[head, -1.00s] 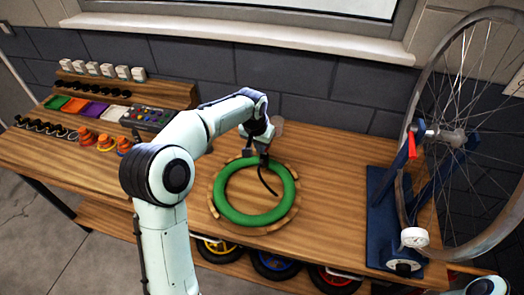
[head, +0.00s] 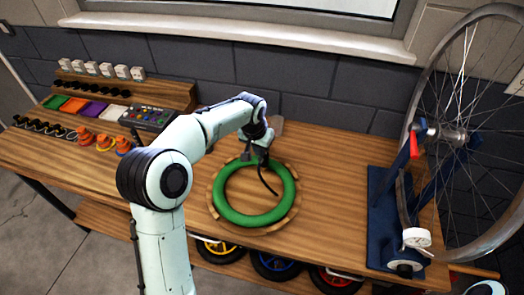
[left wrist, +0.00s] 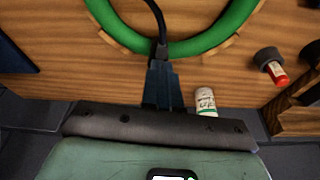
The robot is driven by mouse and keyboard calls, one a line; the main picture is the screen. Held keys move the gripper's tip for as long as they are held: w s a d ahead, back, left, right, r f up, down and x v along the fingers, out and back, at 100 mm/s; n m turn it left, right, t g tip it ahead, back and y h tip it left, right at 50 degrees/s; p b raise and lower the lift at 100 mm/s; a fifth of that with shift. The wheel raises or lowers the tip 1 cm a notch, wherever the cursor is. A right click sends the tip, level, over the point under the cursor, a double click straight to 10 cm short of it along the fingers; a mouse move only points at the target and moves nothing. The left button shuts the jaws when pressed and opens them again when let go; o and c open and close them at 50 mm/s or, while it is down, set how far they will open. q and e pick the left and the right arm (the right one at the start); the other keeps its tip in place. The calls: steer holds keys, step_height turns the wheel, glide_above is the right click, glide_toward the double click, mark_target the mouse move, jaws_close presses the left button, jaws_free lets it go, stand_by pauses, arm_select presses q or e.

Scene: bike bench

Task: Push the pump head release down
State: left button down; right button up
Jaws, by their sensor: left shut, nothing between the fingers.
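My left gripper (head: 262,152) is low over the back edge of the green ring. It looks shut, with no object clear between the fingers. In the left wrist view its dark fingers (left wrist: 162,82) point at a small black piece at the end of a black hose (left wrist: 155,14). This piece may be the pump head; its release lever is too small or hidden to make out. The fingers overlap the piece in the picture, and I cannot tell whether they touch it. The hose (head: 267,183) curves inside the green ring (head: 222,209). My right gripper is out of view.
The ring lies on a round wooden holder on the bench (head: 340,170). A white-labelled bottle (left wrist: 205,103) stands beside the gripper. A blue stand (head: 382,225) with a wheel (head: 416,95) is at the right. Coloured bins and a parts rack (head: 150,118) are at the left.

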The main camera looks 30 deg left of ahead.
arm_select(q)
steer(key=s+v, duration=0.2)
steer(key=v, duration=1.2)
steer(key=shift+s, duration=0.45)
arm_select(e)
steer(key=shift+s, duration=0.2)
arm_select(q)
steer(key=shift+f, duration=0.1)
